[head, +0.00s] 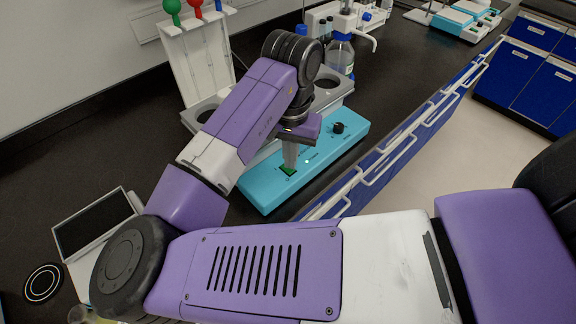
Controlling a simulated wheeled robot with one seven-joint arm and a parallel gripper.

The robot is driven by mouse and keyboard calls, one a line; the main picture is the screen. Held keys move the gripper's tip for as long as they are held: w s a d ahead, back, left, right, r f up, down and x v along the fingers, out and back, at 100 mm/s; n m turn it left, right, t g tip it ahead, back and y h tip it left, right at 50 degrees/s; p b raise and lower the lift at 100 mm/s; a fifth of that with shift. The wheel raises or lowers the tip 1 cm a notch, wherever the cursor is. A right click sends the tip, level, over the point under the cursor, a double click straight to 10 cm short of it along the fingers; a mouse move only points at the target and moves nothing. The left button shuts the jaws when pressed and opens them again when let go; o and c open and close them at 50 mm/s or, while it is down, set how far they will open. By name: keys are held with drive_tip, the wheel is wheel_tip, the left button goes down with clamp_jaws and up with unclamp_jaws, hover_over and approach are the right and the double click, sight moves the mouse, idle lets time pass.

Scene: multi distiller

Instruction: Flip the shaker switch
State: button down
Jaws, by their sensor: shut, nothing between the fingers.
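The shaker (265,192) is a light blue box with a grey top that has round holes, standing on the dark bench. A black knob (338,128) is on the right of its front panel. My gripper (290,163) is shut and empty, pointing down right at the switch. Its tips seem to touch or nearly touch the switch; I cannot tell which. The arm hides part of the shaker's top and left side. Which way the switch is set is too small to tell.
A white pipette stand (196,60) with coloured pipettes is behind the shaker. A bottle with a blue cap (341,55) stands behind right. A flat device with a dark screen (92,222) lies at left. The bench's front edge with blue drawers (395,150) runs close right of the shaker.

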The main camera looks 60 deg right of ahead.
drive_tip(key=shift+f+b, duration=0.5)
drive_tip(key=shift+f, duration=0.35)
idle(0.3)
drive_tip(key=shift+r, duration=0.1)
wheel_tip(320, 180, up, 7)
drive_tip(key=p, duration=0.6)
drive_tip(key=shift+p, duration=0.4)
drive_tip(key=shift+d, duration=0.1)
idle(0.3)
